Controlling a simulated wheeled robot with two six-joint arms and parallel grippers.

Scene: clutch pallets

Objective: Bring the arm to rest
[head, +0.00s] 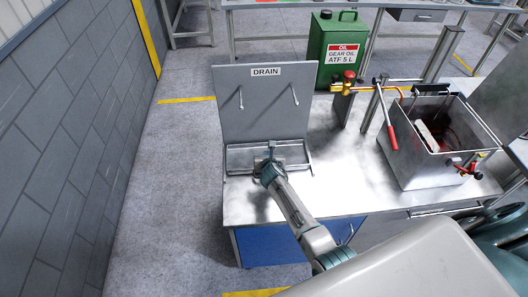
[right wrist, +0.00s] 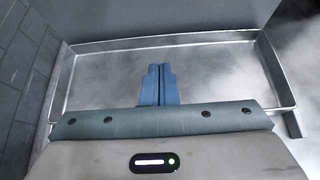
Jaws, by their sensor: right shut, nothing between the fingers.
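My right gripper (head: 270,158) is over the shallow metal drain tray (head: 300,146) in front of the grey panel marked DRAIN (head: 265,105). In the right wrist view its two blue fingers (right wrist: 157,84) are pressed together with nothing between them. They point into the tray (right wrist: 215,40), whose bare metal floor shows around them. I cannot tell whether the fingertips touch the tray. My right arm reaches up to it from the lower right of the head view. My left gripper does not show.
A metal tank (head: 425,160) with a pale block inside stands at the right of the bench (head: 345,175). A red-handled lever (head: 386,118) and a brass valve (head: 349,87) stand beside it. A green oil can (head: 337,50) stands behind. Two hooks are on the panel. A block wall (head: 75,130) is left.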

